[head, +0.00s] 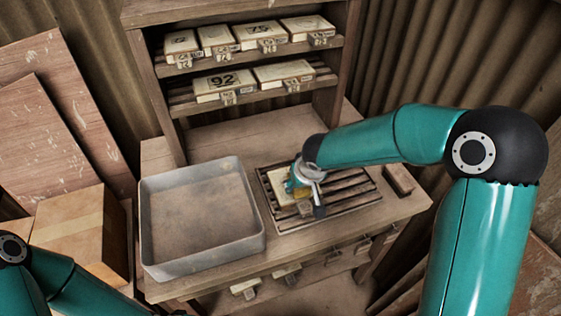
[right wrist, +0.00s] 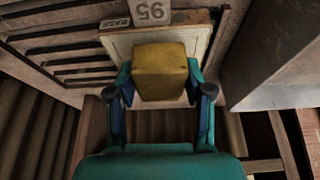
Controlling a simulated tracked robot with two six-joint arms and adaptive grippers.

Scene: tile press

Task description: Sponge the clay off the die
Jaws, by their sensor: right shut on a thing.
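The die (head: 279,187) is a cream block lying on a slatted rack (head: 340,203) on the bench. It also shows in the right wrist view (right wrist: 118,43), with a tag reading 95 and BASE at its far edge. My right gripper (head: 305,194) is shut on a yellow-brown sponge (right wrist: 160,70), a small block between the two fingers. The sponge is over the die's near part and hides some of its face; whether it touches cannot be told. No clay can be made out clearly. Of my left arm only links show at the lower left; its gripper is out of view.
A grey metal tray (head: 152,222) stands empty left of the rack. A brown block (head: 398,179) lies right of the rack. Shelves behind hold several boxed, numbered dies (head: 222,86). A cardboard box (head: 80,232) stands left of the bench.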

